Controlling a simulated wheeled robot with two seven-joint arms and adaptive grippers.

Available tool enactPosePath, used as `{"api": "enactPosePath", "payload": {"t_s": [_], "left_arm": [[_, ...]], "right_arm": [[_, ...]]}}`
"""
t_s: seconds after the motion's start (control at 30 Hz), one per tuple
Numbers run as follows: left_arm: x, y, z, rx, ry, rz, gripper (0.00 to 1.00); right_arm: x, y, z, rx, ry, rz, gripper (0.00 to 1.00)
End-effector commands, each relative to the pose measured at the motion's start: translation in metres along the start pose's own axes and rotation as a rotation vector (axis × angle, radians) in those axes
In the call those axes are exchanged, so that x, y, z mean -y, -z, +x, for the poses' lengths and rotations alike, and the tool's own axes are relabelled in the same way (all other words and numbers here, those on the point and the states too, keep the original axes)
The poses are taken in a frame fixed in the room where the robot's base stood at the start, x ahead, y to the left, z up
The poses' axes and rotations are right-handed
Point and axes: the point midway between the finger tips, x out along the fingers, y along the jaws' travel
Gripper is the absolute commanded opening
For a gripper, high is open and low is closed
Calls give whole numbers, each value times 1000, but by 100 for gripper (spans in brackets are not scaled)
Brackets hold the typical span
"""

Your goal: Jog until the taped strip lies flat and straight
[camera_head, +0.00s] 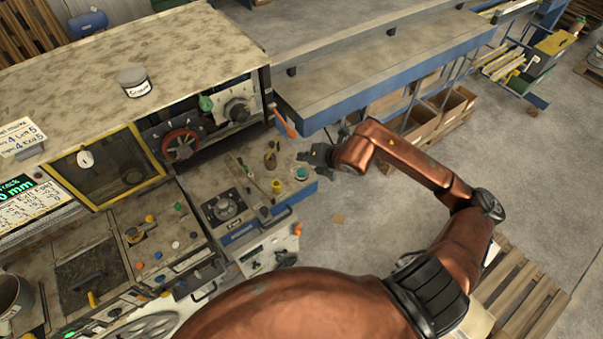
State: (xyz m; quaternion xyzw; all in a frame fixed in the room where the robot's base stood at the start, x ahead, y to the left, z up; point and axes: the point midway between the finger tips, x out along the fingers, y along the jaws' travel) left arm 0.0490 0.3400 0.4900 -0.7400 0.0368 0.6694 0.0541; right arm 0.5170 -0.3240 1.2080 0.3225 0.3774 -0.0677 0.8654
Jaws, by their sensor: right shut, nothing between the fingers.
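My right gripper (318,156) is a dark gripper at the end of my copper-coloured arm. It is shut and empty, beside the right end of the machine's control panel (262,206). A teal-green button (302,173) on a yellow base sits on the panel just left of and below the gripper, apart from it as far as I can tell. A yellow-rimmed button (277,186) is further left. The taped strip cannot be made out in this view. My left gripper is not in view.
An orange-tipped lever (287,126) stands up left of the gripper. A blue-edged conveyor table (380,75) runs behind it. A can (134,81) stands on the machine's top. Open floor (345,225) lies right of the panel. A wooden pallet (515,290) is at the lower right.

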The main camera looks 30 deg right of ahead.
Motion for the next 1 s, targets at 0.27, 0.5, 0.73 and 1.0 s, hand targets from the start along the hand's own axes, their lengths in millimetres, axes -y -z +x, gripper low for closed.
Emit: {"api": "enactPosePath", "payload": {"t_s": [0.27, 0.5, 0.73, 1.0], "left_arm": [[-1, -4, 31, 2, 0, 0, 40], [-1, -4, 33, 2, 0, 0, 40], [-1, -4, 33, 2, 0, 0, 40], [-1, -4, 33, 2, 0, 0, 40]], "right_arm": [[19, 19, 26, 0, 0, 0, 0], [20, 20, 28, 0, 0, 0, 0], [20, 20, 27, 0, -1, 0, 0], [20, 20, 27, 0, 0, 0, 0]]}}
